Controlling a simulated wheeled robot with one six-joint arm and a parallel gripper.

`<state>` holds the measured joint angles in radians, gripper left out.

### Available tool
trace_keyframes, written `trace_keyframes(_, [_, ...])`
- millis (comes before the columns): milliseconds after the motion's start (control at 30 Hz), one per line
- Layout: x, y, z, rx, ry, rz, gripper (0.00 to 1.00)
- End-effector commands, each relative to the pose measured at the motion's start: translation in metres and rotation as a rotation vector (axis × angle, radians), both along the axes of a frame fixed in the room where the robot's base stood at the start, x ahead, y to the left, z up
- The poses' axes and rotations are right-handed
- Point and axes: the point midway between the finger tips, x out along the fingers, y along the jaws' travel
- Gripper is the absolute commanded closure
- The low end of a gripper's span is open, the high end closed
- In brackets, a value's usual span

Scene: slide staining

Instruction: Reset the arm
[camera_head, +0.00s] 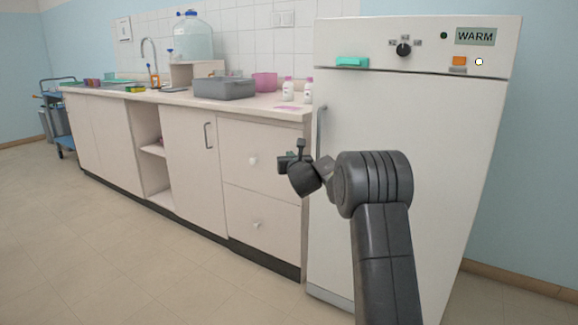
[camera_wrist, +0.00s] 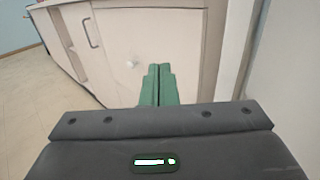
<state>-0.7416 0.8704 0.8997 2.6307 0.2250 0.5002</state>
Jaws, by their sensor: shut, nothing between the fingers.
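My gripper shows in the wrist view (camera_wrist: 158,72) with its two green fingers together and nothing between them. In the head view my gripper (camera_head: 284,160) is small and partly hidden by my dark wrist. It is in the air in front of the counter's drawers and to the left of the white cabinet (camera_head: 440,120). My arm rises from the bottom of the head view and bends to the left at its top joint. The gripper appears apart from the drawer fronts (camera_head: 262,190).
The white cabinet has a knob (camera_head: 403,49), an orange switch (camera_head: 459,61) and a "WARM" label (camera_head: 475,36). The counter (camera_head: 200,98) bears a grey tub (camera_head: 224,88), white bottles (camera_head: 288,90) and a large water jug (camera_head: 193,40). A blue cart (camera_head: 58,110) stands far left. The floor at left is clear.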

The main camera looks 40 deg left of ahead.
Motion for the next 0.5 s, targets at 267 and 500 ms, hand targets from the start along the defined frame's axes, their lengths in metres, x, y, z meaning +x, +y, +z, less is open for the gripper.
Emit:
trace_keyframes(267, [-0.0099, -0.0014, -0.0001, -0.001, 0.000, -0.001, 1.00])
trace_keyframes(500, [-0.0093, -0.0012, 0.0004, -0.001, 0.000, -0.001, 1.00])
